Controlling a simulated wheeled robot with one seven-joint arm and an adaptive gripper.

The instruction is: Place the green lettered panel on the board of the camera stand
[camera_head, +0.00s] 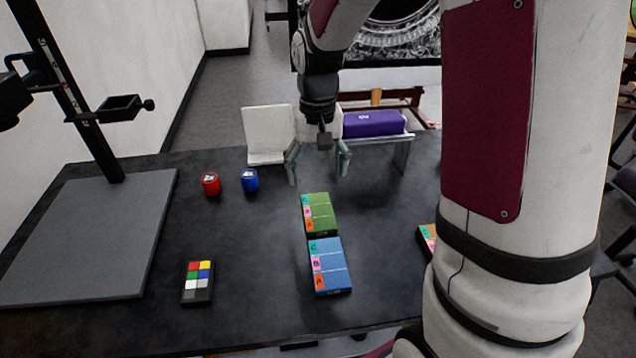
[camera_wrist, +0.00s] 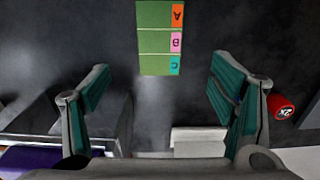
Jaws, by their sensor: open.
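The green lettered panel (camera_head: 319,214) lies flat on the dark table, just behind a blue lettered panel. It carries coloured letter tabs A, B and C along one side. In the wrist view the green panel (camera_wrist: 160,40) lies ahead of the fingers, centred between them. My gripper (camera_head: 318,172) is open and empty above the table, behind the green panel in the head view. My gripper's fingers (camera_wrist: 165,100) stand wide apart in the wrist view. The camera stand's grey board (camera_head: 85,240) lies at the left of the table and its top is bare.
The blue panel (camera_head: 330,266) touches or nearly touches the green one. A colour checker (camera_head: 198,282), a red container (camera_head: 211,184) and a blue container (camera_head: 250,180) stand between board and panels. A white stand (camera_head: 268,135) and purple object (camera_head: 372,123) are behind. My arm hides part of another panel (camera_head: 428,240).

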